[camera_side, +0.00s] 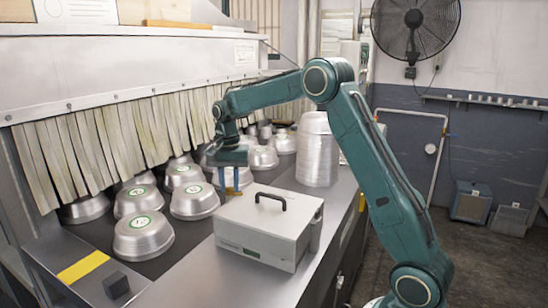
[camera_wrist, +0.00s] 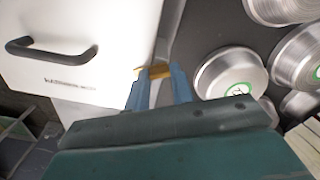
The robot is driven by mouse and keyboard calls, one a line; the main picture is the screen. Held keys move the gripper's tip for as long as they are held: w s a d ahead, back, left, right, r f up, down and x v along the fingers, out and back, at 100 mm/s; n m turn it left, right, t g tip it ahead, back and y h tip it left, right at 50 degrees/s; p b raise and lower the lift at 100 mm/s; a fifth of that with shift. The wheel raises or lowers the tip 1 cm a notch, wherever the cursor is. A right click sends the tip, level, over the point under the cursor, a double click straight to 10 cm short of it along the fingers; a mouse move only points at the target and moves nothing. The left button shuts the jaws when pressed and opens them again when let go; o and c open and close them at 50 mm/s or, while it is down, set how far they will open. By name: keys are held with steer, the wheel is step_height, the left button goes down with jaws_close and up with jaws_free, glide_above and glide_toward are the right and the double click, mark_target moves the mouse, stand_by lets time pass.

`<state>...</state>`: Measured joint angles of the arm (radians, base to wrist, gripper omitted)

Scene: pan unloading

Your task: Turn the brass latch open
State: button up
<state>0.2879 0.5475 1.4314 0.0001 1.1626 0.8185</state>
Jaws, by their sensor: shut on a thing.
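The brass latch (camera_wrist: 154,72) shows between my fingertips at the edge of a pale metal box (camera_wrist: 75,20). It also appears as a small yellow-brown piece (camera_side: 233,192) beside the box (camera_side: 268,222) in the side view. My gripper (camera_wrist: 157,77) has blue fingers, one on each side of the latch, shut on it. In the side view my gripper (camera_side: 232,186) points down at the far left side of the box. The box lid, with a black handle (camera_side: 271,201), is down. Part of the latch is hidden by the fingers, and its turn angle is hard to tell.
Upturned metal pans (camera_side: 143,236) with green labels stand on the dark belt left of the box, some close to my gripper. A tall pan stack (camera_side: 316,150) stands behind the box. Hanging strips (camera_side: 100,140) border the belt. Bare metal counter (camera_side: 190,285) lies in front.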

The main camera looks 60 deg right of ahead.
steer(key=n, duration=1.2)
steer(key=shift+n, duration=0.3)
stand_by(0.3)
steer(key=o, duration=1)
steer(key=shift+r, duration=0.1)
step_height(320, 180, up, 14)
steer(key=shift+f, duration=0.2)
